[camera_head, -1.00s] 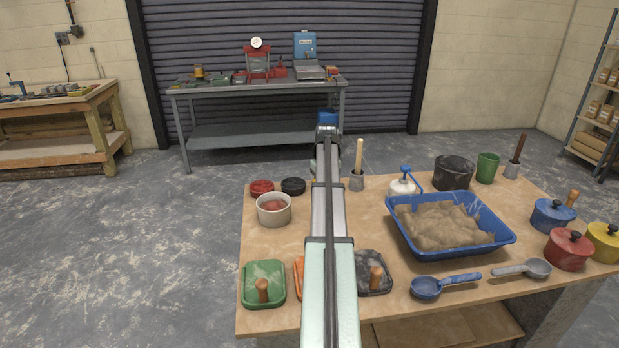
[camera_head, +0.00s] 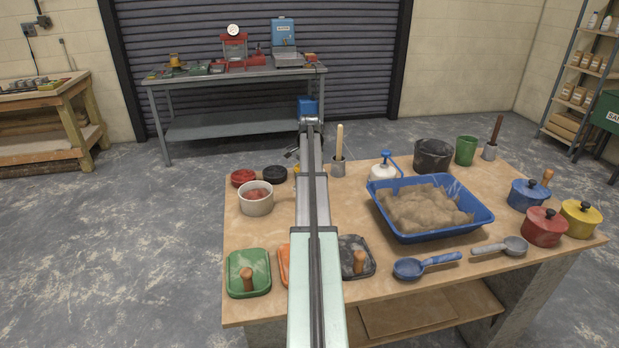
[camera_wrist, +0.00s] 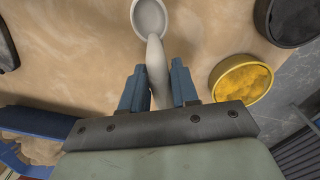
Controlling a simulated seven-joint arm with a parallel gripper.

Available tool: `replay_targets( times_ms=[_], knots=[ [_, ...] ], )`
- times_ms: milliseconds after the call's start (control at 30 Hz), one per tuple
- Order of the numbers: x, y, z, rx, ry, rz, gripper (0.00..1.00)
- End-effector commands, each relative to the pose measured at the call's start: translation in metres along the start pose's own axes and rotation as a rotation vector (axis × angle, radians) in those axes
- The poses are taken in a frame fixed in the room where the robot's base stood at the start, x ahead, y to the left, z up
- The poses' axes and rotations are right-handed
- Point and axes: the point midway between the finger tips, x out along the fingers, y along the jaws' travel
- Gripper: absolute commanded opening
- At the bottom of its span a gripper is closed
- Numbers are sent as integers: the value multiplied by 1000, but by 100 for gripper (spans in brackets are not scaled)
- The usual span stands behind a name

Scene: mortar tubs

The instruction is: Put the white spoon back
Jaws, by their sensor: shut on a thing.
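The white spoon (camera_wrist: 154,62) shows in the wrist view, its bowl at the top edge and its handle running down between the blue fingers. My gripper (camera_wrist: 158,88) is shut on the handle. Below the spoon is a tan tabletop; I cannot tell how far above it the spoon hangs. In the head view my arm covers the middle of the table, and I cannot make out the spoon or the fingertips there.
In the wrist view a yellow-filled tub (camera_wrist: 243,80) stands right of the fingers, with a dark tub (camera_wrist: 288,20) beyond it. In the head view a blue tray of mortar (camera_head: 432,236), a blue scoop (camera_head: 425,264) and a grey scoop (camera_head: 500,246) occupy the table's right side.

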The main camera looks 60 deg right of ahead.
Motion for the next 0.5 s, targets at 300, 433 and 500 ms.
replay_targets(
  times_ms=[300, 433, 500],
  knots=[
    [0, -2, -2, 275, -1, -1, 0],
    [0, -2, -2, 315, -1, -1, 0],
    [0, -2, -1, 322, -1, -1, 0]
  ],
)
